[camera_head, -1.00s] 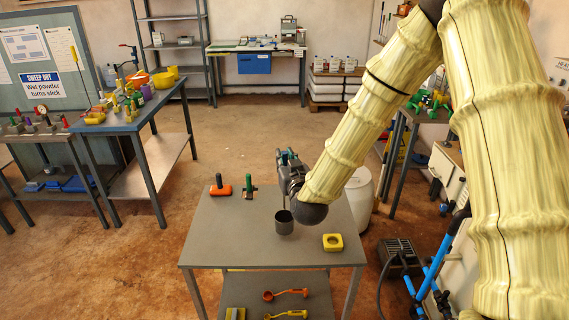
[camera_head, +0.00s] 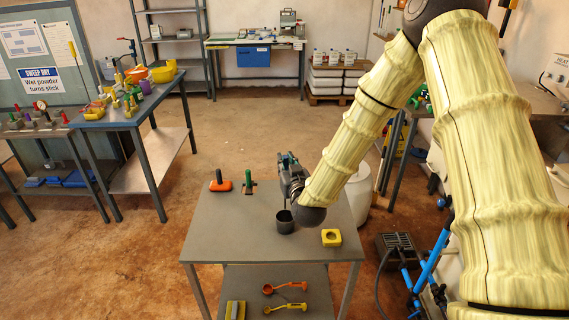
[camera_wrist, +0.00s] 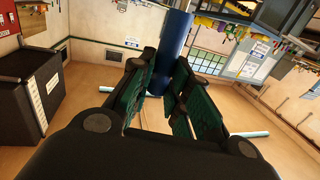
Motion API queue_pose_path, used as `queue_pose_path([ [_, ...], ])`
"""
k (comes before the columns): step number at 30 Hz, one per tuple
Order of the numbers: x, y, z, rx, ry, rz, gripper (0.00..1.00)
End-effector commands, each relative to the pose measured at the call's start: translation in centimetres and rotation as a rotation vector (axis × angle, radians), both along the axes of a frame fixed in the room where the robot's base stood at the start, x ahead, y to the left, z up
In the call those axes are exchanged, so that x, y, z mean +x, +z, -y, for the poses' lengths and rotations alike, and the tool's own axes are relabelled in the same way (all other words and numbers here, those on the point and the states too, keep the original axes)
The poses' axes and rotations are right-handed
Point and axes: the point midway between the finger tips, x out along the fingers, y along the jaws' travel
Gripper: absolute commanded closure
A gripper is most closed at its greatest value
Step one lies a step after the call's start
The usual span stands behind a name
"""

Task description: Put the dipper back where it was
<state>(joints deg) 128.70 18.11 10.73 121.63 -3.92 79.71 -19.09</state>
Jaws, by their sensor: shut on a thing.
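My gripper (camera_head: 285,160) is over the grey table (camera_head: 225,235), with its green-padded fingers pointing away from the head camera. In the wrist view the fingers (camera_wrist: 165,85) stand around a blue cylinder, which looks like the dipper's handle (camera_wrist: 174,40). In the head view a thin stem runs down from beside the gripper to a dark grey cup (camera_head: 285,224), which appears to be the dipper's cup. The cup looks upright. I cannot tell whether it touches the table. My gripper hides the top of the stem.
A yellow block with a round hole (camera_head: 331,238) lies right of the cup. An orange-based tool (camera_head: 220,184) and a green-handled tool (camera_head: 249,183) stand at the back left. Orange and yellow scoops (camera_head: 287,300) lie on the lower shelf. The tabletop's front left is clear.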

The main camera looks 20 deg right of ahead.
Motion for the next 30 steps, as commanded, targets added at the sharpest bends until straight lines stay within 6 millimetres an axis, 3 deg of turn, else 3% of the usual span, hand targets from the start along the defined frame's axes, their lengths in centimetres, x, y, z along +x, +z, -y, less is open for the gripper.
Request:
queue_pose_path([
  [5,0.0,-0.4,0.0,0.000,0.000,0.000,1.00],
  [6,0.0,-0.3,0.0,0.000,0.000,0.000,0.76],
  [9,0.0,-0.3,0.0,0.000,0.000,0.000,0.60],
  [21,0.0,0.2,0.0,0.000,0.000,0.000,0.60],
  [30,-4.5,-0.2,-0.2,0.000,0.001,-0.002,0.60],
])
